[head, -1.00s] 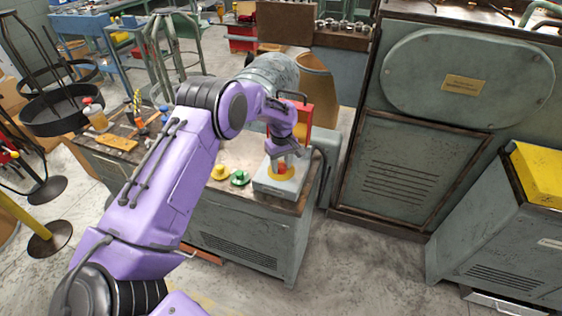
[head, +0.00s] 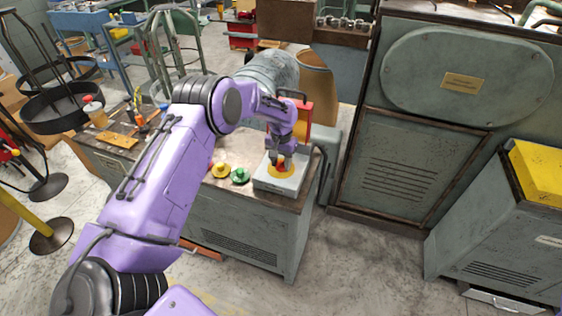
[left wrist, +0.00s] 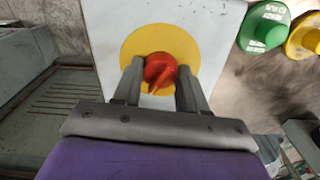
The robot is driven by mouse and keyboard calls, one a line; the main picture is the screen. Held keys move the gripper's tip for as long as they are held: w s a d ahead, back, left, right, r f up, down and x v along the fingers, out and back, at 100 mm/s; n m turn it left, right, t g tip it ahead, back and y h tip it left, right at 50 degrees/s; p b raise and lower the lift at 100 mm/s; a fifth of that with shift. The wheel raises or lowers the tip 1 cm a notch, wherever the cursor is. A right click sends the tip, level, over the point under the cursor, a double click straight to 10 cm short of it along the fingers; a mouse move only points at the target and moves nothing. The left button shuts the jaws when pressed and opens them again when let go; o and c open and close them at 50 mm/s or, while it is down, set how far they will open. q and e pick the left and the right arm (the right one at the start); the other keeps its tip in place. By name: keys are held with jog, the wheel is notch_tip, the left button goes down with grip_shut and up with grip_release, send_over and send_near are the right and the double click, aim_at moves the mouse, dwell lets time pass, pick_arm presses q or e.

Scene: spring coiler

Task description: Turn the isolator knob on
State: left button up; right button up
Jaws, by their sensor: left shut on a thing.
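The isolator knob is a red rotary knob (left wrist: 160,73) on a round yellow plate (left wrist: 137,44) on a light grey box (left wrist: 100,25), seen in the left wrist view. In the head view the grey box (head: 277,184) sits at the right end of the bench top, with the knob (head: 280,162) partly hidden by my gripper. My left gripper (left wrist: 158,75) has one finger on each side of the knob and is shut on it; it also shows in the head view (head: 281,160). The knob's ridge points down and slightly left in the wrist view. My right gripper is not in view.
A yellow button (head: 220,170) and a green button (head: 240,176) sit left of the box on the bench (head: 245,225). A red panel (head: 303,115) stands behind the box. A large grey machine cabinet (head: 400,170) rises to the right.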

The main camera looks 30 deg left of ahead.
aim_at(281, 162)
pick_arm(q)
jog(key=shift+w+r+m, duration=0.1)
jog(key=shift+m, duration=1.4)
jog(key=o, duration=1.1)
jog(key=shift+c, duration=0.2)
notch_tip(281, 162, up, 10)
jog(key=b, duration=0.2)
jog(key=shift+r, duration=0.25)
